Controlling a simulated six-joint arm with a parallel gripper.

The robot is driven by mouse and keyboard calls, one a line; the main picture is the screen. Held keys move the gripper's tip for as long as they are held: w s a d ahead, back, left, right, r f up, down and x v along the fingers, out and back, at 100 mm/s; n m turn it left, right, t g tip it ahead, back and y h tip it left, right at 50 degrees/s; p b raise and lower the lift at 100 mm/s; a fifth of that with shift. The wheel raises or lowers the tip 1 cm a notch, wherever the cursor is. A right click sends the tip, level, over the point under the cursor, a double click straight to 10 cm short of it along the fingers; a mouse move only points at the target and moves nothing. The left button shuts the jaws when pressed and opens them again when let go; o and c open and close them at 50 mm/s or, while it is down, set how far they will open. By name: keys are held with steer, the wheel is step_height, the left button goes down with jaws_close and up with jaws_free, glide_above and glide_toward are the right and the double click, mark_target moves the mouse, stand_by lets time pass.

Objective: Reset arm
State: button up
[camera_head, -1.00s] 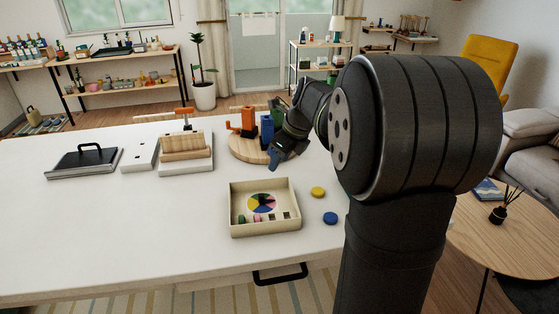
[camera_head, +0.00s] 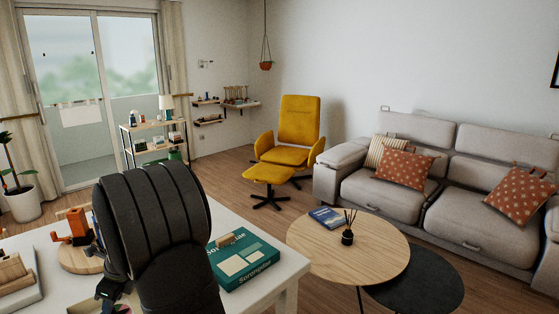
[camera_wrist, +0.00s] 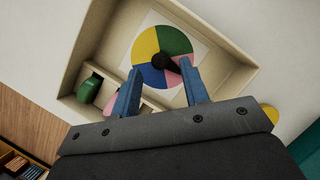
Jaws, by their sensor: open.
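In the wrist view my gripper (camera_wrist: 161,66) has its two blue fingers apart with nothing held between them. It is over a shallow beige box (camera_wrist: 104,42). A colour wheel (camera_wrist: 173,40) in yellow, green, blue and pink, with a black pointer (camera_wrist: 165,63), lies in the box beyond the fingertips. A green piece (camera_wrist: 89,88) and a pink piece (camera_wrist: 112,104) are in the box's near-left compartments. In the head view the dark arm hides most of the gripper and the box.
A yellow disc (camera_wrist: 270,113) lies outside the box at right. In the head view, a teal book (camera_head: 243,268) lies on the white table (camera_head: 232,220), and a round wooden base (camera_head: 80,258) with an orange part stands left of the arm. A round coffee table (camera_head: 340,255) and sofa are further right.

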mark_target(113, 310)
steer(key=shift+x, duration=1.5)
